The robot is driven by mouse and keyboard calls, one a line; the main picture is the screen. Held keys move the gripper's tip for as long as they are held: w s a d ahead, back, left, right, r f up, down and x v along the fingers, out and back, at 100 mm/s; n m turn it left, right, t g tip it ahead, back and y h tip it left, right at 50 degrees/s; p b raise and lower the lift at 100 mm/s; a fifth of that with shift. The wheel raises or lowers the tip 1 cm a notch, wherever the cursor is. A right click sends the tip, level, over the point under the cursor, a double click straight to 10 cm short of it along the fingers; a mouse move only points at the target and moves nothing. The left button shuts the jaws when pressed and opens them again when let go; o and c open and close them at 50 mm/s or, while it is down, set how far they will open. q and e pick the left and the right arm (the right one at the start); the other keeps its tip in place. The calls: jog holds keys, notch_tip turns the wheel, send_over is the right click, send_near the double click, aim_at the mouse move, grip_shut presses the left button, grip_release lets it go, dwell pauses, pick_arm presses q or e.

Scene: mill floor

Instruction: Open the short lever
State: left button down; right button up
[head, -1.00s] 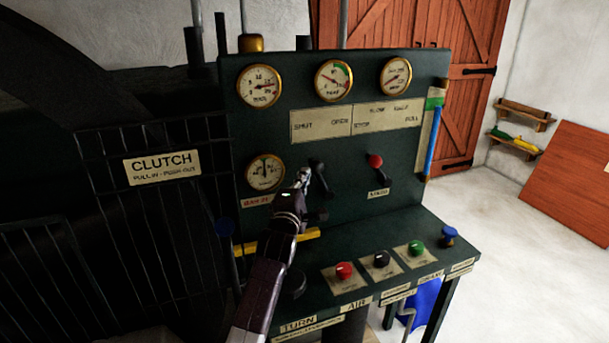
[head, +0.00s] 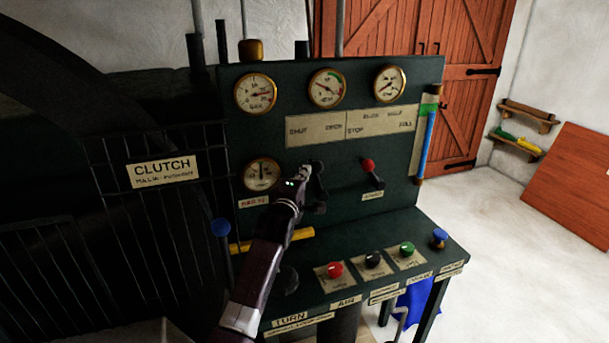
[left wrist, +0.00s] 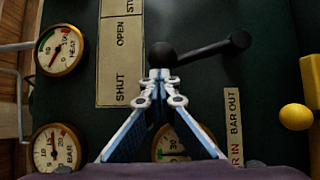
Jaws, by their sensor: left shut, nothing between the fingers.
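A black lever with a round black knob (head: 317,167) stands on the dark green panel, under the plate reading SHUT and OPEN (head: 315,129). Its knob shows in the left wrist view (left wrist: 163,54), with the arm running to a pivot (left wrist: 240,40). The lever points up from the pivot, leaning slightly to the SHUT side. My left gripper (head: 305,172) is shut and empty, its fingertips (left wrist: 160,74) right by the knob on its left side. I cannot tell whether they touch. My right gripper is not in view.
A red-knobbed lever (head: 368,165) stands to the right. Red (head: 335,270), black (head: 373,260) and green (head: 407,249) buttons sit on the ledge. Open floor lies right.

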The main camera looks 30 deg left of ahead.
pick_arm(q)
jog(key=w+d+r+m+g+p, duration=0.2)
jog(key=w+d+m+g+p, duration=0.1)
jog(key=w+d+m, duration=0.3)
jog(key=w+d+g, duration=0.1)
jog(key=w+d, duration=0.1)
jog(key=shift+w+g, duration=0.3)
jog(key=shift+g, duration=0.1)
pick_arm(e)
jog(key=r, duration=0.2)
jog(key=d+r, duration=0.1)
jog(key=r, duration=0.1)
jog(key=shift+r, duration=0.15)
pick_arm(q)
jog(key=shift+d+f, duration=0.1)
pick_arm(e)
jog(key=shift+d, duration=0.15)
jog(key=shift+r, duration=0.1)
